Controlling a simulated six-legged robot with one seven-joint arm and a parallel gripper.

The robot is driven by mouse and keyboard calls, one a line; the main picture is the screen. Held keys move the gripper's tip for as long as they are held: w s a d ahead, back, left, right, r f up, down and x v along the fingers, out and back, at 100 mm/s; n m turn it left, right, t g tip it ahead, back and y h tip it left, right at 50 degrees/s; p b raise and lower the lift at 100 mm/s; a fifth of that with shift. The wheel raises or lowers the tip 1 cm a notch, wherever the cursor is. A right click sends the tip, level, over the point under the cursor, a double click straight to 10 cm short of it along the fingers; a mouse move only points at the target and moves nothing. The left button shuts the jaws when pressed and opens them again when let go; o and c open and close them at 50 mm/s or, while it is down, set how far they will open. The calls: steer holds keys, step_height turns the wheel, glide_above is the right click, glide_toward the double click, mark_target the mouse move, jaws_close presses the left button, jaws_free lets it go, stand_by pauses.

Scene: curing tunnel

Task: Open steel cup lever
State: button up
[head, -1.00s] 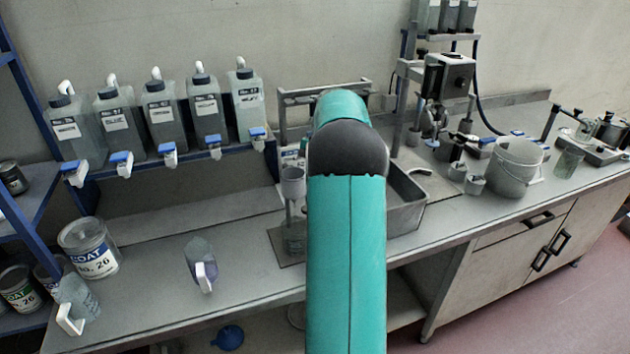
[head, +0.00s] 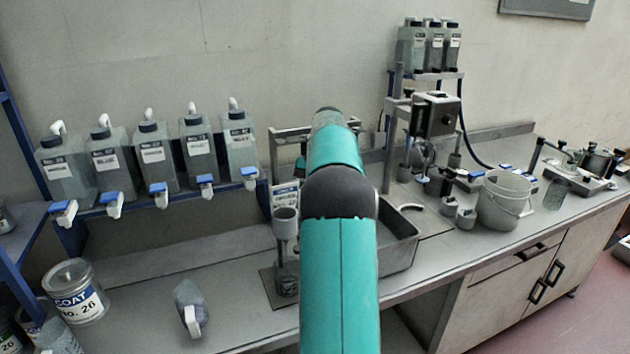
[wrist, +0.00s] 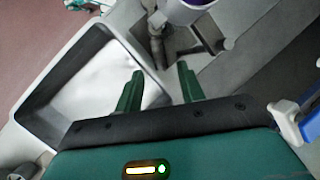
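A grey steel cup (head: 286,222) stands on a small stand, on a plate on the bench, just left of my arm in the head view. In the wrist view the cup (wrist: 183,10) is at the top, partly cut off by the frame. A dark bar (wrist: 205,47) with a pale end below it looks like its lever; I cannot be sure of its position. My gripper (wrist: 158,86) points toward this stand, its two green fingers apart with nothing between them. No contact with the cup or bar shows. My arm hides the gripper in the head view.
A steel basin (wrist: 50,85) lies left of and under the fingers in the wrist view. A blue-and-white tap (wrist: 290,122) is close on the right. Bottles with taps (head: 152,160) line the shelf; a jug (head: 190,306) and a COAT tin (head: 76,292) stand on the bench.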

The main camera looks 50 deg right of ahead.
steer(key=v, duration=0.7)
steer(key=shift+w+a, duration=0.1)
steer(key=shift+a, duration=0.05)
stand_by(0.6)
steer(key=w+a+r+n+t+h, duration=0.1)
steer(key=w+a+r+n+h, duration=0.15)
steer(key=a, duration=1.15)
steer(key=w+a+r+n+h, duration=0.2)
steer(key=a+r+n, duration=0.15)
steer(key=a, duration=1.05)
steer(key=s+a+f+n+t, duration=0.2)
steer(key=s+a+f, duration=0.3)
steer(key=s+a, duration=0.3)
steer(key=s+a+f+n+t, duration=0.3)
steer(key=s+a+f, duration=0.2)
steer(key=s+a, duration=0.4)
steer(key=shift+a+n, duration=0.3)
steer(key=shift+a, duration=0.75)
